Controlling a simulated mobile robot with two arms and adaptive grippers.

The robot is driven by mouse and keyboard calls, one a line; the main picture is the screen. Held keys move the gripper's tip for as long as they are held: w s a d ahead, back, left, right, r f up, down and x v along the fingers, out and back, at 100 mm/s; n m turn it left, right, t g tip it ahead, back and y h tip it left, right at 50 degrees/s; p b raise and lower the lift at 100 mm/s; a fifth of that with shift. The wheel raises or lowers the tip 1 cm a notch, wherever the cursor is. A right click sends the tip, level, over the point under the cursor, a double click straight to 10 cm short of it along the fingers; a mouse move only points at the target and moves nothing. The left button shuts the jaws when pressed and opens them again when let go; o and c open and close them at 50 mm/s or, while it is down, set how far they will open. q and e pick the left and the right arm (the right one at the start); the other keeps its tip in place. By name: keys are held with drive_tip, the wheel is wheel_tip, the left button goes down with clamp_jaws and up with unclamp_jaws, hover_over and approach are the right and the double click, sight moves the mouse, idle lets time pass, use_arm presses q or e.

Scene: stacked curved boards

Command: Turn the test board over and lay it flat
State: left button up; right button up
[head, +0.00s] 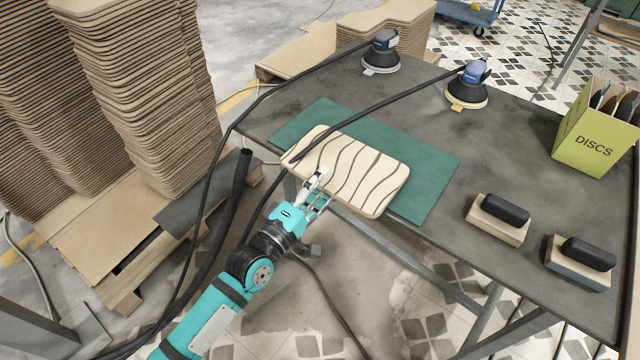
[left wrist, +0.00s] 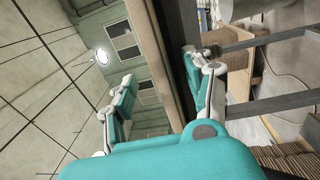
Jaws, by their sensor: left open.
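The test board (head: 352,172) is a pale rounded board with dark wavy stripes on its upper face. It lies on the green mat (head: 432,170), its near long edge at or slightly past the table's front edge. My left gripper (head: 319,184) is open at that near edge, left of its middle. In the left wrist view my two fingers (left wrist: 160,80) stand apart, one on each side of a brown edge (left wrist: 168,62); I cannot tell whether they touch it. My right gripper is not in view.
On the dark table (head: 420,104) stand two sanders (head: 381,52) (head: 467,86), a green DISCS box (head: 592,137) and two sanding blocks (head: 497,219) (head: 580,262). Black hoses cross the table's left part, one over the board. Stacked curved boards (head: 140,90) stand at left.

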use_arm(q)
drive_tip(key=shift+p+v, duration=0.55)
drive_tip(key=shift+v, duration=2.2)
drive_tip(key=o, duration=0.6)
drive_tip(key=shift+c, duration=0.2)
drive_tip(key=shift+f, duration=0.1)
drive_tip(key=v, duration=1.2)
drive_tip(key=shift+w+a, duration=0.1)
